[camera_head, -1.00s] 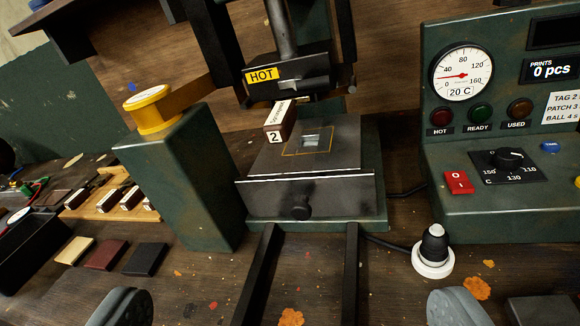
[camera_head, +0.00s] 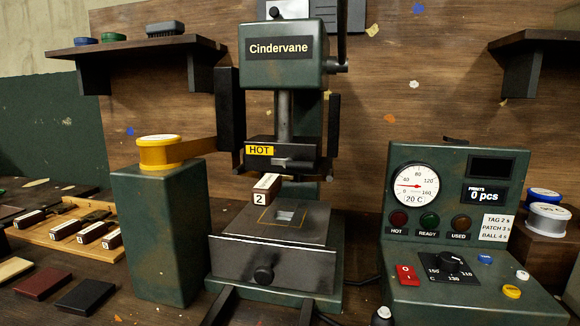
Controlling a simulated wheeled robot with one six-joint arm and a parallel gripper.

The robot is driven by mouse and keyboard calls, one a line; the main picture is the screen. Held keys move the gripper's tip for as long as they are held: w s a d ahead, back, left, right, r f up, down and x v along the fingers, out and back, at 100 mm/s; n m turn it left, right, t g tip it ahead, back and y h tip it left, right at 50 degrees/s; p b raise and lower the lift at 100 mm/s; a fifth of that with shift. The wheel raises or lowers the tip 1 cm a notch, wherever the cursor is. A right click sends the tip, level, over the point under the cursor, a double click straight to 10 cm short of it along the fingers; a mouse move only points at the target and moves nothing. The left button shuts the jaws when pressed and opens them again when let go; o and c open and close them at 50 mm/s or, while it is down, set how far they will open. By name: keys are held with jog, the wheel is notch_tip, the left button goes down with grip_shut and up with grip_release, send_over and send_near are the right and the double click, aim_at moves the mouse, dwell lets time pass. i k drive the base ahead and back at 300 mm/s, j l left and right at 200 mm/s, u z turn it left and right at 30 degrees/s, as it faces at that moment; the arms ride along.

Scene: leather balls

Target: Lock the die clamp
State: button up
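A dark hot-stamping press labelled Cindervane (camera_head: 279,48) stands in the middle. Its head block carries a yellow HOT sign (camera_head: 260,150). A small grey bar (camera_head: 291,162), possibly the die clamp, sits on the front of that block; I cannot tell its lock state. A brown die block with a white "2" label (camera_head: 262,196) juts forward just beneath the head, over the table's back part. I cannot see how far it is seated. The press table (camera_head: 305,222) holds a small light plate inside a yellow outline.
A yellow foil roll (camera_head: 158,152) tops the green pillar at left. The control console (camera_head: 440,225) stands at right, dial near 20 C and counter 0 pcs. A wooden rack (camera_head: 62,245) holds several dies at far left. A black lever (camera_head: 342,35) rises right of the press.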

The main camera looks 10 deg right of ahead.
aim_at(289, 164)
jog(key=k+j+z, duration=0.15)
jog(key=j+z, duration=0.25)
jog(key=k+j+z, duration=0.15)
jog(key=z, duration=0.2)
jog(key=k+j+z, duration=0.2)
jog(key=z, duration=0.2)
jog(key=k, duration=0.1)
